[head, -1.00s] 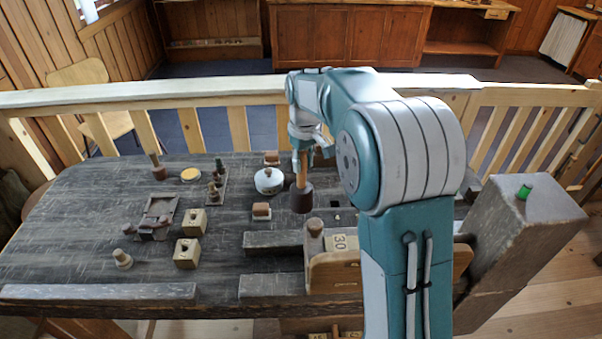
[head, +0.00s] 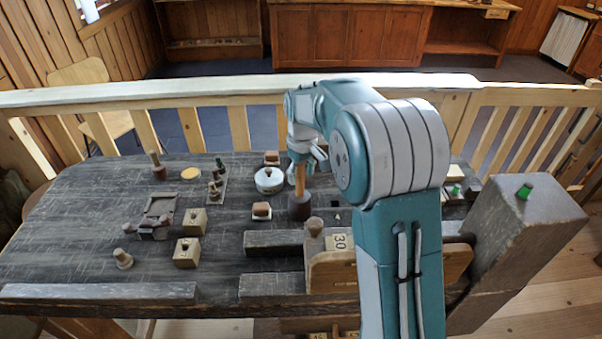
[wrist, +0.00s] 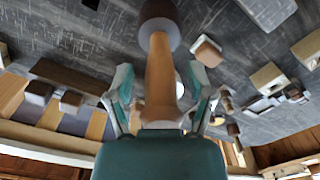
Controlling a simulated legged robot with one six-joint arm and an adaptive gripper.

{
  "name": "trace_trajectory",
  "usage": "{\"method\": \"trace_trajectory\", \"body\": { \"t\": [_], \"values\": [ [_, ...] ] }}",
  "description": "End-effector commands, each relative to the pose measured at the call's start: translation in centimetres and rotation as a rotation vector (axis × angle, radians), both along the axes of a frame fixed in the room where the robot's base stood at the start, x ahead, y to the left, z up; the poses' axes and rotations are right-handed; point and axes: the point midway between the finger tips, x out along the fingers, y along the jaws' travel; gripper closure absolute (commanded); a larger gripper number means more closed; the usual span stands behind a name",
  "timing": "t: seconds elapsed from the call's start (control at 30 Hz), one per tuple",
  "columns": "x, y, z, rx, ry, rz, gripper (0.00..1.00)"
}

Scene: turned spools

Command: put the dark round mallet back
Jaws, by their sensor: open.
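The dark round mallet (head: 300,207) stands head down on the dark bench, its pale wooden handle pointing up. It also shows in the wrist view, with the handle (wrist: 160,85) running away from me to the dark head (wrist: 158,24). My gripper (head: 307,167) is open around the upper handle. In the wrist view its two fingers (wrist: 160,77) are spread, one on each side of the handle, with gaps on both sides. The spot under the mallet head is hidden by the head itself.
Wooden blocks with holes (head: 187,252) are farther left. The left bench has free room.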

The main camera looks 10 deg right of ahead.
Motion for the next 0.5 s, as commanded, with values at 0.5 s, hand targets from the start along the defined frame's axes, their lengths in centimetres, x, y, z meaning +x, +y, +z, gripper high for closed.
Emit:
{"method": "trace_trajectory", "body": {
  "t": [0.5],
  "values": [
    [0.1,-0.1,7.3,0.000,-0.004,0.000,0.31]
  ]
}}
